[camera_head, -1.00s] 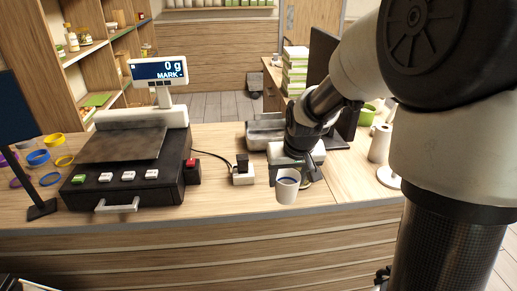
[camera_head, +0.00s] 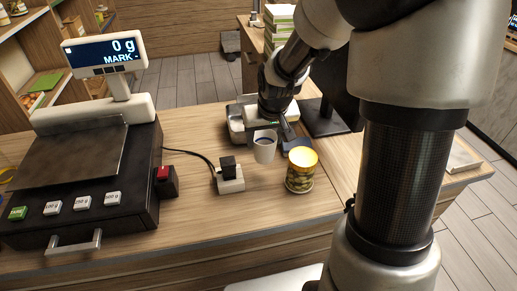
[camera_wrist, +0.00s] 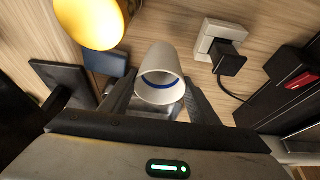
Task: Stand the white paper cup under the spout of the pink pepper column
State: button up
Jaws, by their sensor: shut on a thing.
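The white paper cup (camera_head: 265,147) has a blue line inside and is held upright or nearly so at the counter's middle. My gripper (camera_head: 266,140) is shut on it; in the wrist view the cup (camera_wrist: 160,84) sits between the two fingers (camera_wrist: 161,100). I cannot tell whether its base touches the counter. No pink pepper column or spout can be made out in these views.
A yellow-topped tin (camera_head: 300,170) stands just right of the cup. A black plug on a white socket (camera_head: 230,179) is to its left, with a scale (camera_head: 85,180) further left. A dark monitor stand (camera_head: 325,120) is behind. The counter front is clear.

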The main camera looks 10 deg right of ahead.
aim_at(265, 154)
jog(key=shift+f, duration=2.95)
jog(key=shift+f+b, duration=0.2)
jog(key=shift+b, duration=0.1)
jog(key=o, duration=1)
jog(key=shift+r, duration=0.1)
